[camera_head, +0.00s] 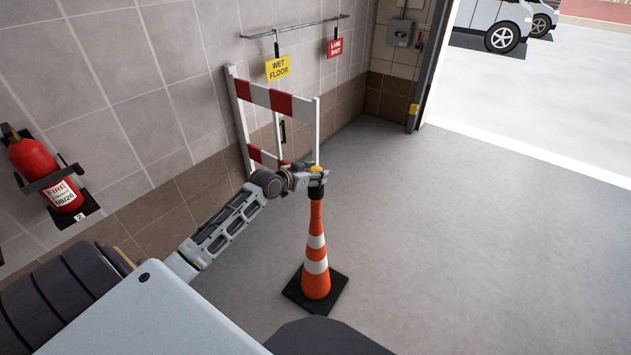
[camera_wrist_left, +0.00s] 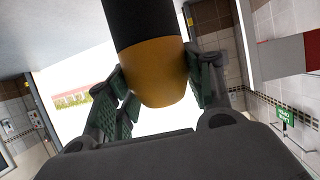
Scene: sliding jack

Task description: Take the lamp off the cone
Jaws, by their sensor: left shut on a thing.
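The orange and white cone (camera_head: 316,270) stands upright on its black base on the floor. The lamp, with a yellow top (camera_head: 316,169) and a black lower body (camera_head: 316,192), is at the cone's tip. My left gripper (camera_head: 312,178) is at the lamp, shut on it. In the left wrist view the lamp's amber dome (camera_wrist_left: 160,80) sits between the two fingers of my left gripper (camera_wrist_left: 160,85), with its black body above it in the picture. I cannot tell whether the lamp touches the cone. My right gripper is not in view.
A red and white barrier (camera_head: 265,97) leans by the tiled wall behind the cone. A fire extinguisher (camera_head: 42,170) hangs on the wall at left. Yellow (camera_head: 277,68) and red (camera_head: 335,47) signs hang from a rail. The floor to the right is clear.

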